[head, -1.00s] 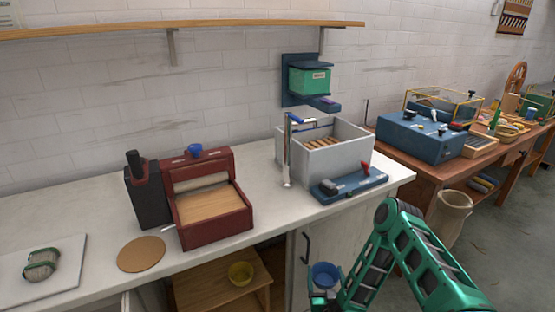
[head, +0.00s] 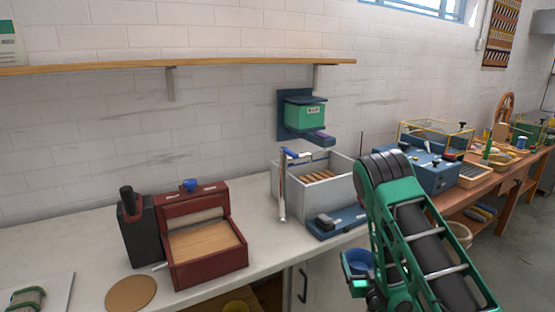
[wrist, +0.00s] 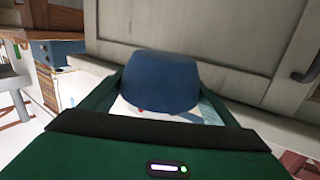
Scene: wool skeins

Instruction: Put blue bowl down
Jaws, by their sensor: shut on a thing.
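The blue bowl (head: 357,262) is at the lower right of the head view, in front of the white cabinet below the counter top. My gripper (head: 362,285) is shut on it and holds it up in the air. In the wrist view the bowl (wrist: 165,80) appears as a dark blue, rounded shape between my fingers, with the pale cabinet front behind it. Its inside is hidden in the wrist view. My arm covers part of the scene to the right of the bowl.
The white counter (head: 75,235) holds a red press-like box (head: 205,250), a brown disc (head: 131,293), a grey basin (head: 325,190) and a blue scale-like device (head: 338,221). Bare counter lies at the left.

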